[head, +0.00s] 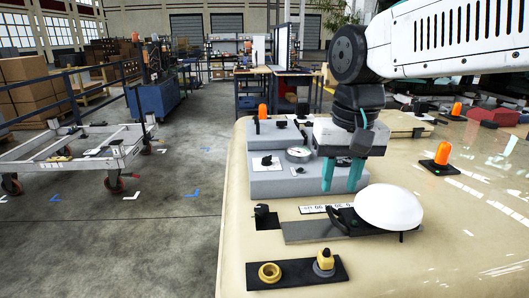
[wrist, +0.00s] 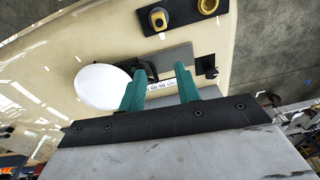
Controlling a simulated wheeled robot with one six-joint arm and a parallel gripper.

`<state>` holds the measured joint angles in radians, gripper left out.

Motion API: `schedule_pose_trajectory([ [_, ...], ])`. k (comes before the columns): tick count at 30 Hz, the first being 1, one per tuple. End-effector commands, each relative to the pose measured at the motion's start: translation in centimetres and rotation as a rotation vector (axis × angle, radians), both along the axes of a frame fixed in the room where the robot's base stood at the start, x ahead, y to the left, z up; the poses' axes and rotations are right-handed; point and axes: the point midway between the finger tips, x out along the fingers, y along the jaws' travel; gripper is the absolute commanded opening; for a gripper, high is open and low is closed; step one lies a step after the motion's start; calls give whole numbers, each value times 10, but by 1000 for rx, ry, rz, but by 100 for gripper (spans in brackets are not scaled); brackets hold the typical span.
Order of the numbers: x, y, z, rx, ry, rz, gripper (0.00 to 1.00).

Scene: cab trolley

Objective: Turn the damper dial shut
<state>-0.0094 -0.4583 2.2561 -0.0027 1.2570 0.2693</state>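My gripper (head: 342,180) is open and empty, its two teal fingers pointing down above the cream trolley top (head: 236,235), behind the white dome in the head view. The wrist view shows the same gripper (wrist: 160,88) with its fingers apart. No control is labelled as the damper dial, so I cannot tell which it is. A black knob on a white square plate (head: 266,161) and a round white-faced gauge (head: 299,154) are on the grey stepped block (head: 290,184), left of my gripper. A black knob (head: 262,211) stands at a dark square nearer the front.
A white dome (head: 388,207) stands close in front of my gripper. A black plate (head: 296,273) carries a yellow ring (head: 269,272) and a yellow-topped knob (head: 324,262). Orange beacons (head: 442,153) stand on the top. A wheeled grey cart (head: 85,147) is on the floor at left.

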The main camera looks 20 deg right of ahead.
Motion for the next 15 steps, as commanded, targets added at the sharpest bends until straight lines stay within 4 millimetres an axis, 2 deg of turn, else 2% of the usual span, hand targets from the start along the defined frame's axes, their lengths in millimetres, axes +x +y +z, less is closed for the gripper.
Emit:
schedule_pose_trajectory([
  [1,29,1,8,5,12,-50,33],
  [7,138,7,25,20,38,-276,33],
  [11,209,13,19,26,54,-421,33],
  [12,230,15,16,28,58,-464,33],
  [15,277,20,2,31,68,-565,33],
])
